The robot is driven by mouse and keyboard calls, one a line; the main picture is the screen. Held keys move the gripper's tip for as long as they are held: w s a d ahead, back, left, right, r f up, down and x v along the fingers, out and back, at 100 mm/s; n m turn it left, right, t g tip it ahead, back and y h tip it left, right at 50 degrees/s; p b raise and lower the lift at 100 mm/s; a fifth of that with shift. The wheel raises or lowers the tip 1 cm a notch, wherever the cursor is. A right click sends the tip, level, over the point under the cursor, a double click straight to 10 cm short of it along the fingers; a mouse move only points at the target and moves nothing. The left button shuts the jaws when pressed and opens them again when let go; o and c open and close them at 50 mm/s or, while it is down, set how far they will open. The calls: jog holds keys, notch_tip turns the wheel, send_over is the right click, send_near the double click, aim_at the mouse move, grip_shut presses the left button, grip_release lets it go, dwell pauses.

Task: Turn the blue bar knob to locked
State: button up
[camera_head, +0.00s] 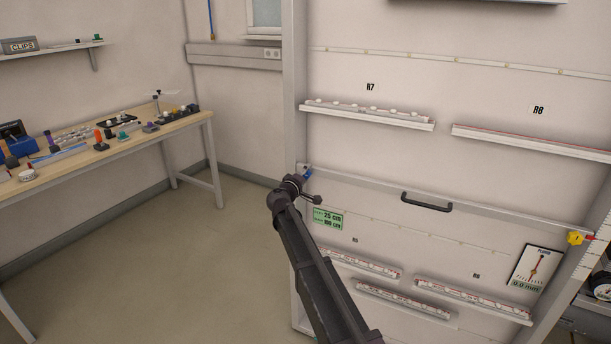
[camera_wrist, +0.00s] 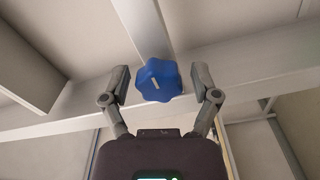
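The blue bar knob (camera_wrist: 157,80) is a lobed knob with a short pale mark on its face, slightly tilted in the wrist view. In the head view the blue knob (camera_head: 308,173) shows small at the left end of the bar (camera_head: 365,190). My gripper (camera_wrist: 160,74) is open, with one finger to the left and one to the right of the knob. Gaps show between the fingers and the knob. In the head view my gripper (camera_head: 297,185) is at the bar's left end and partly hides that spot.
A black handle (camera_head: 427,202) is on the bar, and a yellow knob (camera_head: 575,238) is at its right end. Shelf rails (camera_head: 368,114) hold small parts above and below. A gauge card (camera_head: 537,268) hangs at lower right. A workbench (camera_head: 100,155) stands left; the floor between is clear.

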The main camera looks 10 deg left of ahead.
jog(key=shift+s, duration=0.15)
jog(key=v, duration=1.2)
dwell(0.3)
jog(key=s+d+f+m+g+h+p, duration=0.1)
jog(key=s+d+f+m+g+p, duration=0.15)
jog(key=d, duration=0.75)
jog(key=s+d+f+m+g+h+p, duration=0.1)
jog(key=s+d+f+m+g, duration=0.2)
jog(key=d, duration=0.7)
jog(key=s+d+f+m+g+h+p, duration=0.15)
jog(key=d+g, duration=0.25)
jog(key=d, duration=0.6)
jog(key=s+d+m+g+y+p, duration=0.2)
jog(key=s+d+g+y, duration=0.2)
jog(key=s, duration=0.6)
jog(key=s+d+f+m+g+y+p, duration=0.1)
jog(key=s+d+m+g+y+p, duration=0.2)
jog(key=s+d, duration=0.4)
jog(key=s+g+y, duration=0.1)
jog(key=s, duration=0.3)
jog(key=shift+s+d+f, duration=0.25)
jog(key=shift+d+f, duration=0.05)
